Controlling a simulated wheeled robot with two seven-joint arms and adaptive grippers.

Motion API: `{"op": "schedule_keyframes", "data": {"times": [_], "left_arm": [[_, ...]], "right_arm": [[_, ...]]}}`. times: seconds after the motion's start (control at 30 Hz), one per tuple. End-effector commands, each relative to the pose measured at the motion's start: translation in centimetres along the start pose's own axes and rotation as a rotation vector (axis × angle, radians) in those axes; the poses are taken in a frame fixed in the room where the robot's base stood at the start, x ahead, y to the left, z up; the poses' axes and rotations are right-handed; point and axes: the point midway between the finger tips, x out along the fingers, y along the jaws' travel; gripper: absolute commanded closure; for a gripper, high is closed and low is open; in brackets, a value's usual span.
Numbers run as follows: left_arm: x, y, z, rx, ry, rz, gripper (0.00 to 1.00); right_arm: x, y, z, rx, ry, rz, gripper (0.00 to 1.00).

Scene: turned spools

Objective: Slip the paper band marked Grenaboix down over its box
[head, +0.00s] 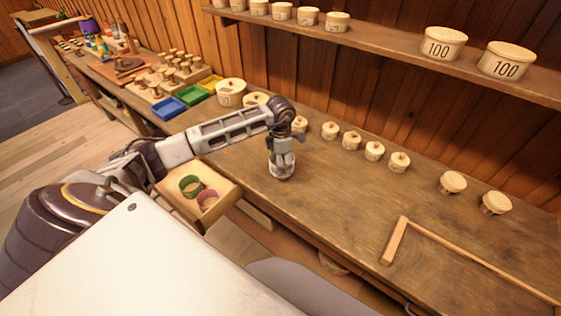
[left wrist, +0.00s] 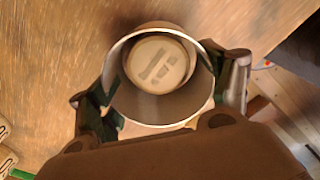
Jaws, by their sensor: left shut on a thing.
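My left gripper (head: 282,160) points down over the bench and is shut on a pale paper band (left wrist: 160,108). In the left wrist view the band is an open ring between the two fingers (left wrist: 170,95). A round pale box (left wrist: 158,62) with dark lettering on its top shows through the ring, off toward its far side. I cannot tell how far the band is over the box. In the head view the fingers mostly hide both. The lettering is too blurred to read. My right gripper is not in view.
An open drawer or tray (head: 233,190) holds a green band (head: 190,185) and a pink band (head: 207,199). Several lidded boxes (head: 351,140) stand in a row behind. A wooden L-shaped strip (head: 395,241) lies at right. The bench between is clear.

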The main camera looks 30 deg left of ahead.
Motion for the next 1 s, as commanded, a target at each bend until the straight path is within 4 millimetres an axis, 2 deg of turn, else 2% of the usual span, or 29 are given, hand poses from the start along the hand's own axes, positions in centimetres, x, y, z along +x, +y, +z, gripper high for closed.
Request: {"op": "schedule_keyframes", "data": {"times": [0.43, 0.47, 0.6, 1.0], "left_arm": [[0.03, 0.02, -0.01, 0.000, 0.000, 0.001, 0.33], [0.03, 0.02, -0.01, 0.000, 0.000, 0.001, 0.19], [0.03, 0.03, -0.01, 0.000, 0.000, 0.001, 0.01], [0.04, 0.03, -0.01, 0.000, 0.000, 0.001, 0.00]], "right_arm": [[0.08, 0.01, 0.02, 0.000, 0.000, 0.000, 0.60], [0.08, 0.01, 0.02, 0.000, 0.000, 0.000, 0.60], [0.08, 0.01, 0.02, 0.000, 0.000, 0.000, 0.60], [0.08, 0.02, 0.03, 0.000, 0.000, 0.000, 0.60]]}}
